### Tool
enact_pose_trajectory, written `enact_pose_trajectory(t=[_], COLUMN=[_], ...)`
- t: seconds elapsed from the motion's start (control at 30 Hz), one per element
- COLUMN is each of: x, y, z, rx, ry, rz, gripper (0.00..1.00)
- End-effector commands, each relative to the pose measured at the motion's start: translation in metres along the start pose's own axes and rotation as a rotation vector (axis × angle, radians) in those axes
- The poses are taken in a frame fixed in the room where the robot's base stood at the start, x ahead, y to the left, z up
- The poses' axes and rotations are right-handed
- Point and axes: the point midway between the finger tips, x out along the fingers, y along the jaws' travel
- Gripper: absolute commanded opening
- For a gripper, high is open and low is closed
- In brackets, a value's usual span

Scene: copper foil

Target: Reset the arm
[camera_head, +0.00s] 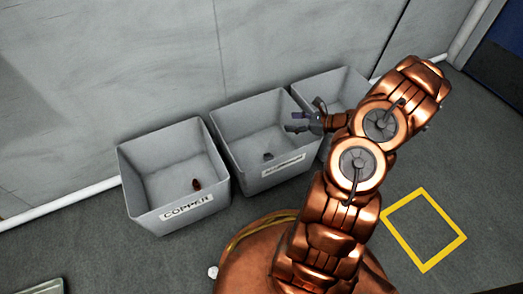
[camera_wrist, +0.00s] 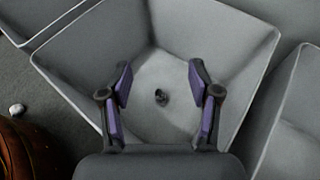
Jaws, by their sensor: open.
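My gripper (camera_head: 297,121) is open and empty in the head view, at the upper right part of the middle grey bin (camera_head: 226,121). In the wrist view my gripper (camera_wrist: 160,95) has its two purple-padded fingers spread apart over that bin. A small dark piece (camera_wrist: 161,97) lies on the bin floor, seen between the fingers and below them. It also shows in the head view (camera_head: 267,156). My copper-coloured arm reaches up from the bottom and bends over to the bins.
The left bin (camera_head: 132,177), labelled COPPER, holds a small copper-brown piece (camera_head: 197,185). A third bin (camera_head: 330,80) stands to the right, partly hidden by my arm. A yellow square outline (camera_head: 424,268) marks the floor at right. A grey wall (camera_head: 110,70) stands behind.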

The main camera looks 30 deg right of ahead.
Motion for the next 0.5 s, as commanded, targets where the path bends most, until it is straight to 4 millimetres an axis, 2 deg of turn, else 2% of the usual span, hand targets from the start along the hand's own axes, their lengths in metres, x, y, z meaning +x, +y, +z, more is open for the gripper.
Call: enact_pose_trajectory(t=[0.1, 0.2, 0.5], x=[-0.015, -0.022, -0.026], y=[-0.001, 0.000, 0.001], z=[0.000, 0.000, -0.001], rx=[0.001, 0.001, 0.001], ry=[0.000, 0.000, 0.000], rz=[-0.002, 0.000, 0.002], gripper=[0.62, 0.62, 0.62])
